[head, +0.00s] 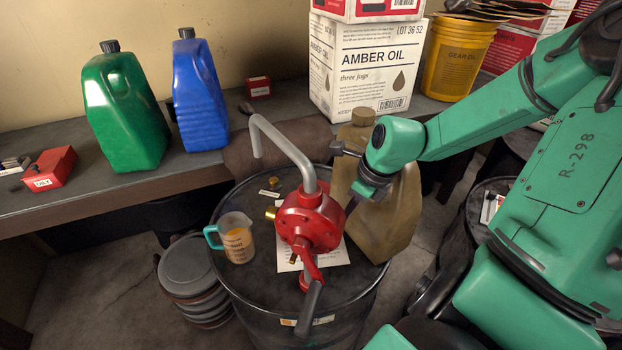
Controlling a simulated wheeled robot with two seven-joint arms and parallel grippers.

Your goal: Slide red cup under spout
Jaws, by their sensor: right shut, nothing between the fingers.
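I see no red cup. The cup that shows is a clear measuring cup (237,243) with a teal handle and amber liquid inside. It stands upright on the black drum (250,292), left of the red hand pump (309,220). The pump's grey spout (285,143) rises and bends over to the left, its open end pointing down, above and behind the cup in the picture. My right gripper (354,203) is shut and empty, just right of the pump body and in front of the tan jug (392,220). My left gripper is not in view.
The pump's crank handle (309,308) points toward me. A brass fitting and a label lie on the drum. Green (125,115) and blue (200,95) jugs stand on the bench (110,190). An Amber Oil box (362,70) and a yellow bucket (457,58) stand behind.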

